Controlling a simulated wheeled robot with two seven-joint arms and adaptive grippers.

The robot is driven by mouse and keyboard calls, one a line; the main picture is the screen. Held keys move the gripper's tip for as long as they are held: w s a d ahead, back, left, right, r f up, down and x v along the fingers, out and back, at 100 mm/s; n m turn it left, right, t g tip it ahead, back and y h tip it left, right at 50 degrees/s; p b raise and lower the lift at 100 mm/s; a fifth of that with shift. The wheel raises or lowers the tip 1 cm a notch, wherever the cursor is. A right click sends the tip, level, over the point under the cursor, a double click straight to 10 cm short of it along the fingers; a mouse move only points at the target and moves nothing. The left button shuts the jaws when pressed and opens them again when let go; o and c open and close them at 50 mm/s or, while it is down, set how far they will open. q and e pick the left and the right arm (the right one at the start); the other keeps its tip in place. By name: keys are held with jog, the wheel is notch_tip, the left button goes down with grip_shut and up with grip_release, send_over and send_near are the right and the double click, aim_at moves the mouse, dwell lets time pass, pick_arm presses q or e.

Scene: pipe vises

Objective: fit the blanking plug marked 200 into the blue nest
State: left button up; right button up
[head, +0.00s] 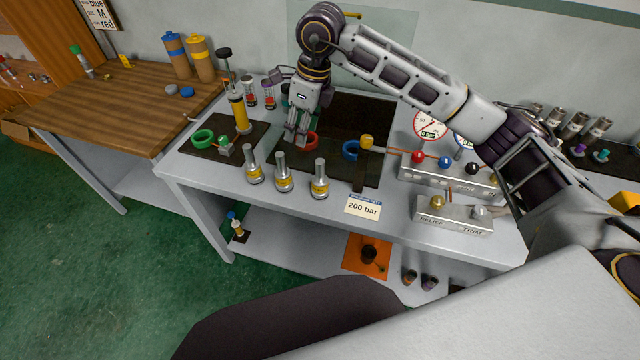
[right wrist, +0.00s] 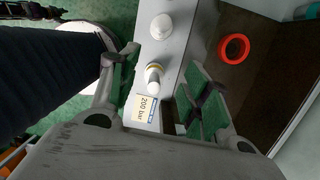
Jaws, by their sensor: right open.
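The blue nest (head: 351,150) is a ring on the dark mat, behind and right of the plugs, and looks empty. My right gripper (head: 298,138) is open and empty, behind the plugs and beside the red nest (head: 311,140). In the right wrist view its spread fingers (right wrist: 158,68) frame one plug (right wrist: 153,76) below, apart from it. My left gripper is out of view.
A "200 bar" card (head: 363,207) is at the front edge. A brass-knobbed arm (head: 367,142) stands beside the blue nest. The valve block (head: 440,172) is to the right. A green ring (head: 203,137) and yellow cylinder (head: 239,112) are at left.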

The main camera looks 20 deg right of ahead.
jog(key=g+h, duration=0.1)
jog(key=h, duration=0.1)
send_over(321, 161)
jog(key=shift+f, duration=0.25)
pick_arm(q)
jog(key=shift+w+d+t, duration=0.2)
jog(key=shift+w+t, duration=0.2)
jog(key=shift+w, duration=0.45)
pick_arm(e)
jog(key=shift+f, duration=0.2)
notch_tip(321, 161, down, 7)
jog(key=shift+f+p, duration=0.2)
jog(key=shift+p, duration=0.15)
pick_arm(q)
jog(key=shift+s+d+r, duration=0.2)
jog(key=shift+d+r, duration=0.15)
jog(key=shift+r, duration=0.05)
pick_arm(e)
jog(key=shift+f, duration=0.45)
jog(key=shift+f, duration=0.1)
